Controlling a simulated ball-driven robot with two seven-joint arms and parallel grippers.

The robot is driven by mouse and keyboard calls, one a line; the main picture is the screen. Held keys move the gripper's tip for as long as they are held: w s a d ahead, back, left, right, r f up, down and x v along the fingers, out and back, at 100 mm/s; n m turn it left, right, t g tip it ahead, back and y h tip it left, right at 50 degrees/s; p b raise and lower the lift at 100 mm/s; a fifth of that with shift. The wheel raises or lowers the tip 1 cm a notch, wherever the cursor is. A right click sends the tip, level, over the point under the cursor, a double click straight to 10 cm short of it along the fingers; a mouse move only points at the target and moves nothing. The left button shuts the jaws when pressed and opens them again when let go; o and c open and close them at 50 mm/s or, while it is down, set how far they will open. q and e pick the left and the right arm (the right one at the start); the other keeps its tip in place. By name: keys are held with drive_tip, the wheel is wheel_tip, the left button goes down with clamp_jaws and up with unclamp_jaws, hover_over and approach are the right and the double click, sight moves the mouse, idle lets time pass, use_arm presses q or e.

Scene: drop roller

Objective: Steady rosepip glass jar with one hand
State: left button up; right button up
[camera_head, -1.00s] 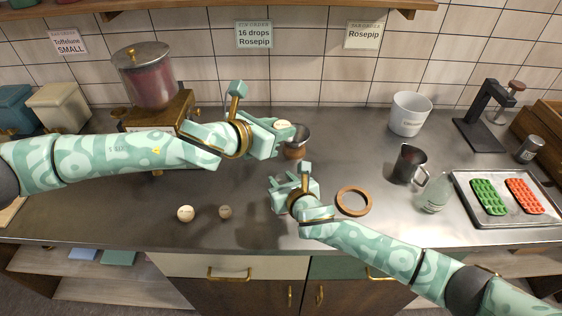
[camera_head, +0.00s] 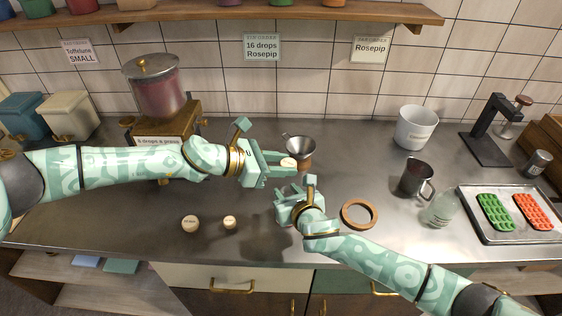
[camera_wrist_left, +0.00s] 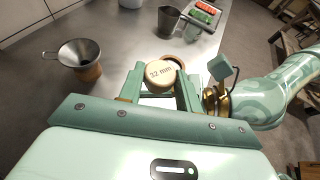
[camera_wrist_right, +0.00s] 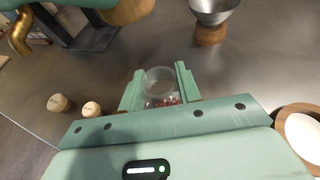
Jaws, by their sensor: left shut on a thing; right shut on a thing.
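The clear glass jar (camera_wrist_right: 159,76) stands between the fingers of my right gripper (camera_wrist_right: 158,88) in the right wrist view. It has a few red pieces at its bottom, and no stopper is on its mouth. In the head view my right gripper (camera_head: 287,202) hides the jar. My left gripper (camera_head: 284,170) is shut on a round stopper (camera_head: 288,163), marked 32 mm in the left wrist view (camera_wrist_left: 160,73). It holds the stopper up behind my right gripper, apart from the jar.
A metal funnel on a wooden stand (camera_head: 299,148) is close behind my left gripper. Two loose stoppers (camera_head: 190,223) (camera_head: 229,222) lie at the front left. A wooden ring (camera_head: 358,214), a metal jug (camera_head: 417,178) and a glass bottle (camera_head: 439,210) are to the right.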

use_arm(q)
drive_tip(key=shift+f, duration=2.9)
use_arm(e)
drive_tip(key=shift+f, duration=0.15)
use_arm(q)
drive_tip(key=shift+f, duration=0.45)
drive_tip(key=shift+f, duration=0.35)
drive_tip(key=shift+f, duration=0.15)
drive_tip(key=shift+r, duration=0.5)
idle(0.7)
drive_tip(key=shift+f, duration=0.5)
